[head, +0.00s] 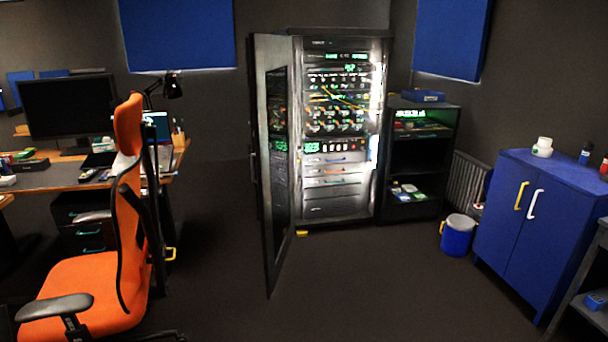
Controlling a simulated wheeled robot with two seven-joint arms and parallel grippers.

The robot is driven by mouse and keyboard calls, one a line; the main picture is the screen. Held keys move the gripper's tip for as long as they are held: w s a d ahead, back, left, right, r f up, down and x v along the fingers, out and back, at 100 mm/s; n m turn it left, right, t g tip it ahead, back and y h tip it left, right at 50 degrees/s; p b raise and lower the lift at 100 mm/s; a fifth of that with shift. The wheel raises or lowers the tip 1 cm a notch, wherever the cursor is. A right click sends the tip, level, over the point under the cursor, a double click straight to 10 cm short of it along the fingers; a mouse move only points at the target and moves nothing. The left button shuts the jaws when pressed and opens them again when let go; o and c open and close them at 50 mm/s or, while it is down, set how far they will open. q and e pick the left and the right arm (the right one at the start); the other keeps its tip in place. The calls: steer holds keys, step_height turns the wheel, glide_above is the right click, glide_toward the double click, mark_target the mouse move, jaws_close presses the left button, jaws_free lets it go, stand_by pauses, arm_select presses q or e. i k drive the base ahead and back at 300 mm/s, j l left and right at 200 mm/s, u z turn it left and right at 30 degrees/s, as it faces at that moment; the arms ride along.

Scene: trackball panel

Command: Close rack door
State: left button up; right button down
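The rack (341,190) is a tall dark cabinet with lit equipment inside, standing against the back wall near the middle of the head view. Its door (275,258) is a dark framed panel with a glass pane. The door stands wide open, hinged on the rack's left side and swung out toward me. A handle shows faintly on the door's left face. Neither of my grippers shows in the head view.
An orange chair (95,278) and a desk (62,178) stand at the left. A dark shelf unit (421,157) adjoins the rack's right side. A blue bin (457,238) and a blue cabinet (528,232) are further right. The floor (375,290) before the rack is clear.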

mark_target(267, 52)
steer(key=i+j+u, duration=0.15)
steer(key=i+u, duration=0.2)
steer(key=i, duration=0.2)
steer(key=i+u, duration=0.35)
steer(key=i, duration=0.15)
steer(key=i+l+u, duration=0.2)
steer(key=i+u, duration=0.15)
steer(key=i, duration=0.2)
steer(key=i+l+u, duration=0.35)
steer(key=i, duration=0.15)
